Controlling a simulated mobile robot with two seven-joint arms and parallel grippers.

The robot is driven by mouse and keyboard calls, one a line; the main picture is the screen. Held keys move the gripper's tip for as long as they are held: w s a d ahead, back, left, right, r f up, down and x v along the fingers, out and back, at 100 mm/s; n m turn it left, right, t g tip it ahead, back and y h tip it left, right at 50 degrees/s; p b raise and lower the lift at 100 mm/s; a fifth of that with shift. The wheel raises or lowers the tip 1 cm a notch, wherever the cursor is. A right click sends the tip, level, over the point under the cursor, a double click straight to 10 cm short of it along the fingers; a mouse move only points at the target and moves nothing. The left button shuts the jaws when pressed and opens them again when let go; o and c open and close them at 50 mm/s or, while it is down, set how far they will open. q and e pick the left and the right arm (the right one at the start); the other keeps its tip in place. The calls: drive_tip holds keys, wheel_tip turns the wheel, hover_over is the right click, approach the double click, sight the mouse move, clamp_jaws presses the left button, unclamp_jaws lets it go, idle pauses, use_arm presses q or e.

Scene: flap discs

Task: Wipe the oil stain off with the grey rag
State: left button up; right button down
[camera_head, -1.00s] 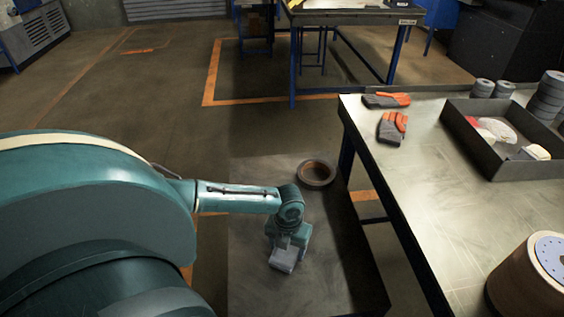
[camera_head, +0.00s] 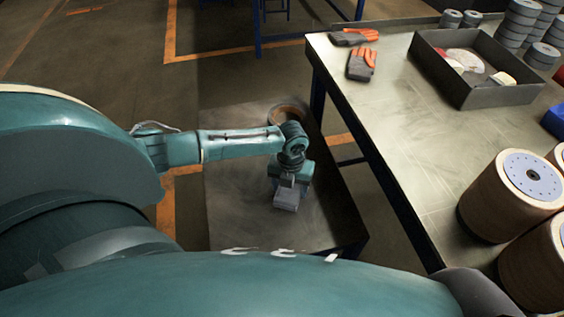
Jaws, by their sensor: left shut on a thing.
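My left gripper (camera_head: 287,197) points down over the low grey table (camera_head: 232,218), seen from above and behind. It is shut on the grey rag, which is mostly hidden beneath the hand, so its shape is not clear. I cannot pick out an oil stain for certain; the low table top has dull, uneven smudges, and the hand covers part of it. My right gripper is not in view.
A brown ring-shaped thing (camera_head: 286,109) lies at the low table's far end, partly behind my left wrist. The taller workbench (camera_head: 415,150) at right holds work gloves (camera_head: 361,65), a dark tray (camera_head: 490,97), stacked grey discs (camera_head: 515,30) and large drums (camera_head: 512,190).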

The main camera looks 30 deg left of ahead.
use_arm(q)
drive_tip(key=shift+w+d+b, duration=0.75)
drive_tip(key=shift+w+d, duration=0.5)
drive_tip(key=shift+w, duration=0.2)
wheel_tip(320, 180, up, 6)
drive_tip(key=p, duration=0.6)
wheel_tip(320, 180, up, 3)
drive_tip(key=p, duration=0.3)
